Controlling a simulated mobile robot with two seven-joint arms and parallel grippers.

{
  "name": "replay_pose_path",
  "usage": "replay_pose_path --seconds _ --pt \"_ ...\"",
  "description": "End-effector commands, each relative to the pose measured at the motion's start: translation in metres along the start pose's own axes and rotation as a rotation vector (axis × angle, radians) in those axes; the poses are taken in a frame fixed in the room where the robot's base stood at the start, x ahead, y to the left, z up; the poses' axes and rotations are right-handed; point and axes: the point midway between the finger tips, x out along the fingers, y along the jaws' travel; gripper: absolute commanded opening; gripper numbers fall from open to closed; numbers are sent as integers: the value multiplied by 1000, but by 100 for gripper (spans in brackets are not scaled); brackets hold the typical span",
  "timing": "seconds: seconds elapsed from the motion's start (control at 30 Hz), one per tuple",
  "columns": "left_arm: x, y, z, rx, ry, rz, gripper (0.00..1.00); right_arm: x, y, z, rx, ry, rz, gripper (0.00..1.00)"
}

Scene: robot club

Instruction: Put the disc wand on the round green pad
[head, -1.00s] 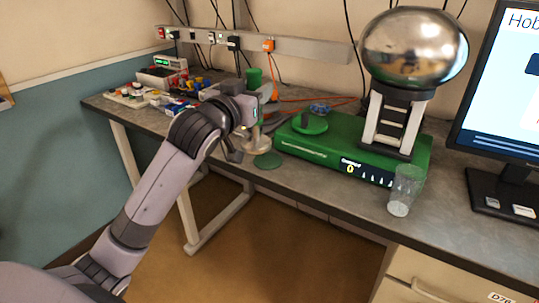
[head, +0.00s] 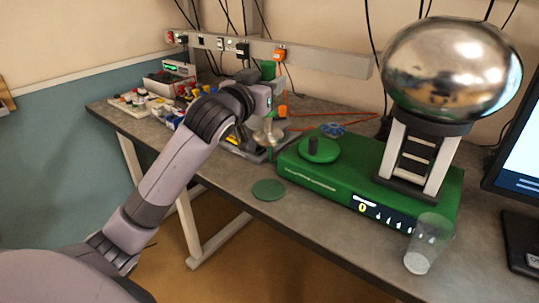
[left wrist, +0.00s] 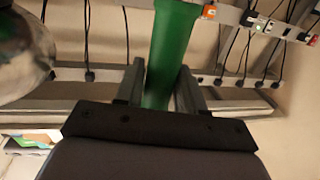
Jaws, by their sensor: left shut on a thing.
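The disc wand has a green handle and a pale metal disc (head: 268,137) at its lower end. My left gripper (head: 265,102) is shut on the handle, and the wand is roughly upright. In the left wrist view, the green handle (left wrist: 170,50) stands between the two fingers of my left gripper (left wrist: 160,85). The round green pad (head: 268,189) lies flat and bare near the front edge of the desk. In the head view the disc shows above and behind the pad, apart from it. My right gripper is not in view.
A green box (head: 330,185) with a round green knobbed plate (head: 318,150) stands right of the pad, below a large metal dome (head: 450,68). A clear cup (head: 428,243) stands at front right. Small parts (head: 165,105) crowd the back left. Desk around the pad is clear.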

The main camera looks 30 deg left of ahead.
Motion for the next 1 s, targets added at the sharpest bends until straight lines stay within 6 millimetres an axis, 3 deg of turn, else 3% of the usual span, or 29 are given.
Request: replay_pose_path --seconds 0.2,0.4,0.57,0.8,1.0 --pt "0 0 61 -1 -5 0 0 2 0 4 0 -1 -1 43" --pt "-1 0 99 -1 -1 1 0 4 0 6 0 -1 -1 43" --pt "0 0 110 -1 2 0 0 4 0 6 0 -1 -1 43" --pt "0 0 145 -1 0 0 0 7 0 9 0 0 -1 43" --pt "-1 0 150 -1 4 1 0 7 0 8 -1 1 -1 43"
